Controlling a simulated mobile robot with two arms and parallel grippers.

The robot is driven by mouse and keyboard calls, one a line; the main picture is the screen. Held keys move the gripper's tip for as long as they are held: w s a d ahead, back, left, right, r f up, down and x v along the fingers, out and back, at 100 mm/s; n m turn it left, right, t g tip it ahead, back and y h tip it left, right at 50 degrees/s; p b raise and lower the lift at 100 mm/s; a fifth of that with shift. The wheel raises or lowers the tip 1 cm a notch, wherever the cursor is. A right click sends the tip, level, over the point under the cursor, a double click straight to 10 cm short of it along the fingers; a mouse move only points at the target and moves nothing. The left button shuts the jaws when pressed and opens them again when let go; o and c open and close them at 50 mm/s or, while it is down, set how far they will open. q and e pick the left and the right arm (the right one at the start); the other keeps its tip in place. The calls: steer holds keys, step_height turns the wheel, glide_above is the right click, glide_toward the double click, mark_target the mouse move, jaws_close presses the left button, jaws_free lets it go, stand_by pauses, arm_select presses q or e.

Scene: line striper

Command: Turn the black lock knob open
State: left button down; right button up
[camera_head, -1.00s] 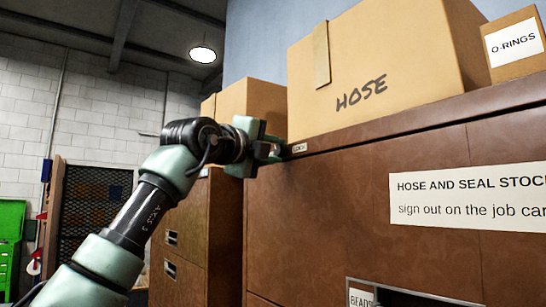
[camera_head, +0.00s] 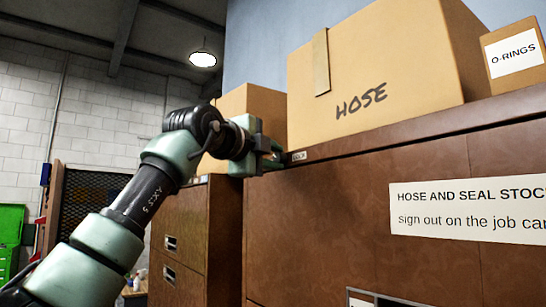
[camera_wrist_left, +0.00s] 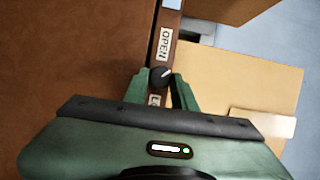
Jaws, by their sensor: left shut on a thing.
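The black lock knob (camera_wrist_left: 160,77) shows in the left wrist view on the narrow edge strip of a brown cabinet (camera_head: 330,215). A pale pointer mark on it slants toward the upper right of that view. An OPEN label (camera_wrist_left: 164,45) is above the knob, and a second label (camera_wrist_left: 154,100), mostly hidden, is below it. My left gripper (camera_wrist_left: 160,82) is shut on the knob, with one green finger on each side. In the head view my left gripper (camera_head: 277,155) is at the cabinet's upper left corner and hides the knob. My right gripper is not in view.
A HOSE carton (camera_head: 400,70) and an O-RINGS carton (camera_head: 515,55) stand on the cabinet. Another carton (camera_head: 262,105) is behind my left gripper, on a second brown cabinet (camera_head: 185,225). A paper sign (camera_head: 465,208) is on the cabinet front.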

arm_select(q)
steer(key=c, duration=1.4)
jaws_free()
steer(key=shift+o, duration=1.3)
steer(key=shift+d, duration=0.15)
steer(key=b+v, duration=0.5)
steer(key=v, duration=0.2)
steer(key=shift+s+a, duration=0.25)
